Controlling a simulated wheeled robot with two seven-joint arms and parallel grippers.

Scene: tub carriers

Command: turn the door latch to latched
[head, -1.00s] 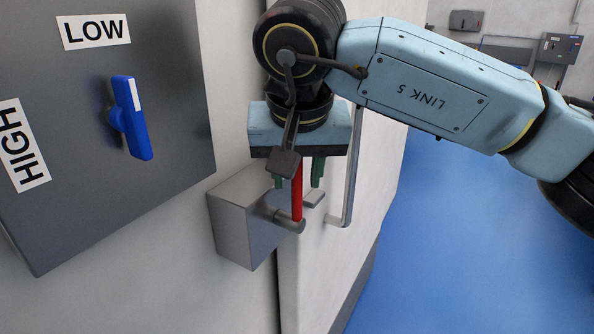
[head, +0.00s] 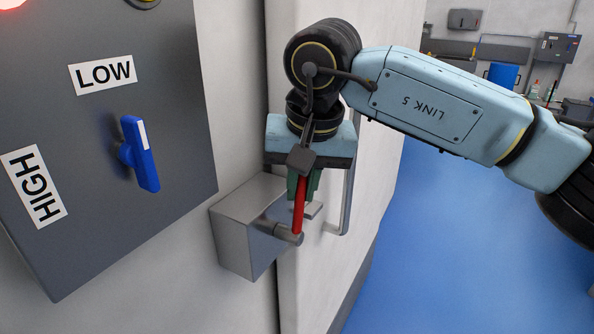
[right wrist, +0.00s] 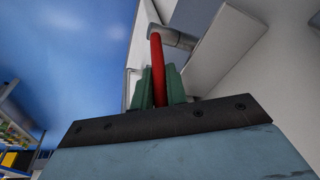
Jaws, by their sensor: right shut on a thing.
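The door latch is a red lever (head: 299,208) on a round grey pivot, mounted on a grey metal box (head: 236,246) beside the door seam. The lever stands nearly upright, rising from its pivot. My right gripper (head: 303,187) comes from above, and its green fingers are shut on the lever's upper part. The right wrist view shows the red lever (right wrist: 157,60) between the two green fingers (right wrist: 160,86), with the pivot at its far end. The lever's tip is hidden in the gripper. My left gripper is not in view.
A dark grey panel (head: 85,215) with a blue rotary handle (head: 140,153) and LOW and HIGH labels is at the left. A vertical metal door handle (head: 347,205) stands just behind my gripper. Open blue floor (head: 440,260) lies at the right.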

